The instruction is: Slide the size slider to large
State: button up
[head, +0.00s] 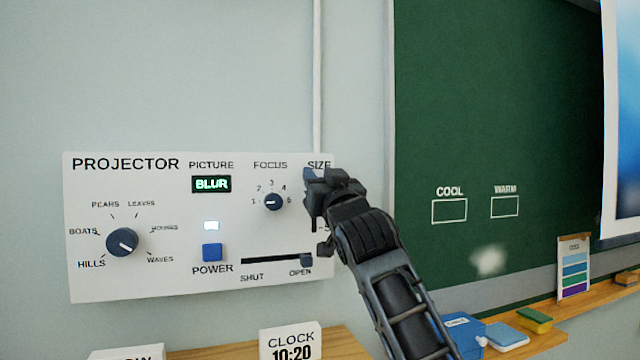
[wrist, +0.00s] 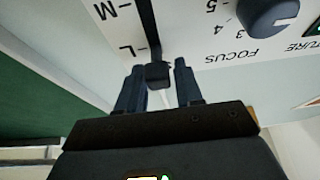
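The size slider's dark knob (wrist: 158,75) sits at the L end of its black slot (wrist: 150,25) in the wrist view, close to the L mark (wrist: 132,50). The M mark is farther along the slot. My gripper (wrist: 160,82) has one finger on each side of the knob, apart from each other, with what look like narrow gaps to it. In the head view my gripper (head: 312,178) is at the top of the slot, just under the SIZE label (head: 319,165). It hides the knob there; only the slot's lower part (head: 314,225) shows.
The white projector panel (head: 160,280) also carries a focus knob (head: 273,202), a picture dial (head: 122,242), a blue power button (head: 212,251) and a shutter slider (head: 306,260) at OPEN. The display (head: 211,184) reads BLUR. A green board (head: 490,100) is to the right.

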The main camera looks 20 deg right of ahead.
jog(key=shift+o, duration=1)
jog(key=shift+f, duration=0.15)
jog(key=shift+s+f, duration=0.1)
jog(key=shift+f, duration=0.05)
jog(key=b+v, duration=0.2)
jog(key=v, duration=0.5)
jog(key=shift+s, duration=0.3)
jog(key=shift+f, duration=0.1)
